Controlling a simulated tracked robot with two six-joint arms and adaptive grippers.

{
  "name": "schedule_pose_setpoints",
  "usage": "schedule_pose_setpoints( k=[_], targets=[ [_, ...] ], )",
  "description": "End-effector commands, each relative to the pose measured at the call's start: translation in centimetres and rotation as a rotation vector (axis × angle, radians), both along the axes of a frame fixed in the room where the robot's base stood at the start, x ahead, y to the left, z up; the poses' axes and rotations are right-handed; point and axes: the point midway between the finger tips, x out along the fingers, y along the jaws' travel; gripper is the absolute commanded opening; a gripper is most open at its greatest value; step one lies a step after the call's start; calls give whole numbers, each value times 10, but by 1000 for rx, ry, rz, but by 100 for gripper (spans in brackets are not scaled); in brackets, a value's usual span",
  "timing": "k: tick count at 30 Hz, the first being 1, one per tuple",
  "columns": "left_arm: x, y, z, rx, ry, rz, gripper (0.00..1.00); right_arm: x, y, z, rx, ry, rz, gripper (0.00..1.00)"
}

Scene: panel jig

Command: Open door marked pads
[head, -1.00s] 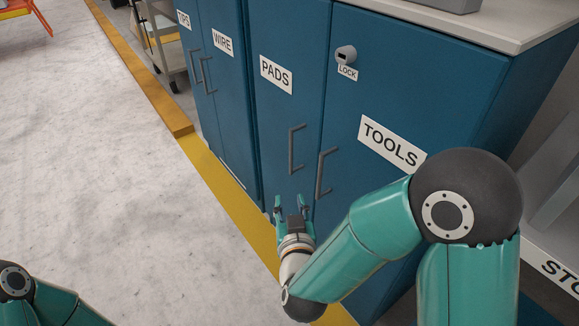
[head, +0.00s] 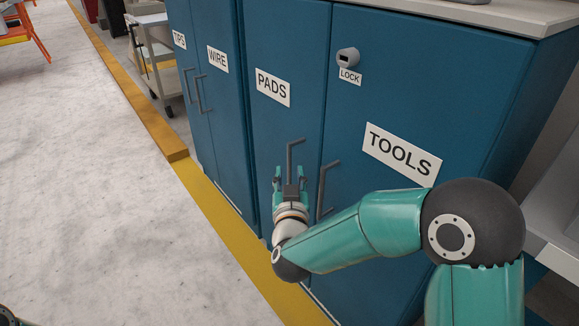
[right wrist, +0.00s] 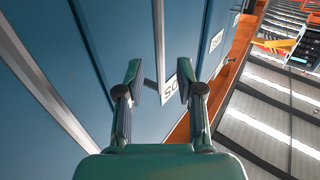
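The blue door marked PADS (head: 262,130) is shut, with its label (head: 273,87) near the top and a grey bar handle (head: 290,158) near its right edge. My right gripper (head: 290,173) is open in front of this handle. In the head view its two fingers show on either side of the handle's lower part. In the right wrist view the open fingers (right wrist: 158,85) flank the end of a grey bar (right wrist: 158,45), and a partly hidden label lies behind them. I cannot tell whether the fingers touch the handle. My left gripper is out of view.
WIRE (head: 224,110) and TIPS doors are to the left. The pale floor (head: 90,180) in front is clear; a cart (head: 155,55) stands beyond.

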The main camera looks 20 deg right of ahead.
Motion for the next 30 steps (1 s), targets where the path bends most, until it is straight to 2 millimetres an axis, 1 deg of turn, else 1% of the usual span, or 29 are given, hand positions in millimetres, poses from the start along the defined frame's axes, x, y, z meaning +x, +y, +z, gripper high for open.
schedule_pose_setpoints(
  k=[1, 3, 6, 9, 13, 20, 21, 26, 27, 28, 30],
  targets=[
    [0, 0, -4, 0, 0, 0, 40, 10, -3, -2, 2, -2, -3, 37],
    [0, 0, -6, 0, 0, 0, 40, 21, -7, -2, 2, -2, -3, 37],
    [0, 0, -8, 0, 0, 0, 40, 34, -10, -2, 1, 0, -2, 37],
    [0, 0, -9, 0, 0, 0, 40, 42, -13, -1, 1, -1, -1, 37],
    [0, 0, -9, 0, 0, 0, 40, 47, -14, 0, 0, 0, -1, 37],
    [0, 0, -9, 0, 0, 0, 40, 47, -14, 0, 0, 0, -1, 37],
    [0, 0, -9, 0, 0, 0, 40, 47, -14, 0, 0, 0, -1, 35],
    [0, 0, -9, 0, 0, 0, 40, 47, -14, 0, 0, 0, -1, 9],
    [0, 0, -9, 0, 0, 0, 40, 47, -14, 0, 1, 0, -1, 2],
    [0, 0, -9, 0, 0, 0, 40, 47, -14, 0, 1, 0, -1, 0],
    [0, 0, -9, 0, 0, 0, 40, 47, -14, 0, 1, 0, -1, 0]
  ],
)
